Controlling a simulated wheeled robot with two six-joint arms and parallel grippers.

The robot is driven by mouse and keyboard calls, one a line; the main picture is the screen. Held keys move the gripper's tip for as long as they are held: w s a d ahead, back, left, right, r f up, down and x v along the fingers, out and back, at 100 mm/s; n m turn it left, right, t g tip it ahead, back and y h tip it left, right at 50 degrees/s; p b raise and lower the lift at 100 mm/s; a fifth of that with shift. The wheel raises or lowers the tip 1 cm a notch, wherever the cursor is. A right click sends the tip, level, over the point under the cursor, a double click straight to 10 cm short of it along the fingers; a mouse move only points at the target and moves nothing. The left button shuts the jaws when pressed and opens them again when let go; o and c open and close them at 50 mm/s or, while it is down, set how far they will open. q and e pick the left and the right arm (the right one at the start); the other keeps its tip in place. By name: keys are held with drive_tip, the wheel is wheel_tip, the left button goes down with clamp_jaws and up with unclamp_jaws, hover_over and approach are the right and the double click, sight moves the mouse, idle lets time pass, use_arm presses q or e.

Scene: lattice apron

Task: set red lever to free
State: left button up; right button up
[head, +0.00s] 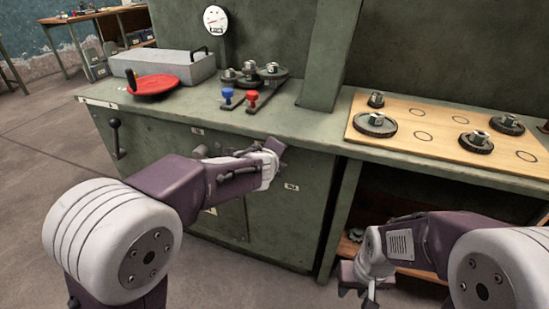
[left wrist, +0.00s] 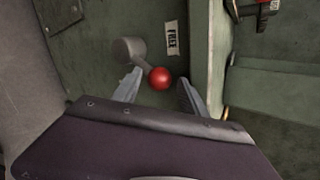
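The red lever shows in the left wrist view as a grey arm on a round grey hub, ending in a red ball knob (left wrist: 160,78). A white label reading FREE (left wrist: 172,40) is on the green panel beside it. My left gripper (left wrist: 158,82) is open, with one finger on each side of the red knob; I cannot tell whether either touches it. In the head view my left gripper (head: 270,152) is at the cabinet front, and the red knob is hidden there. My right gripper (head: 358,282) hangs low at the right, open and empty.
The green bench (head: 310,125) carries a red handwheel (head: 153,86), a grey box (head: 175,66), small blue (head: 227,95) and red (head: 252,98) handles, and a wooden board (head: 440,133) with several metal parts. A black lever (head: 115,138) is on the cabinet's left. An open shelf lies below right.

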use_arm(q)
drive_tip(key=p+v, duration=0.3)
drive_tip(key=v, duration=0.6)
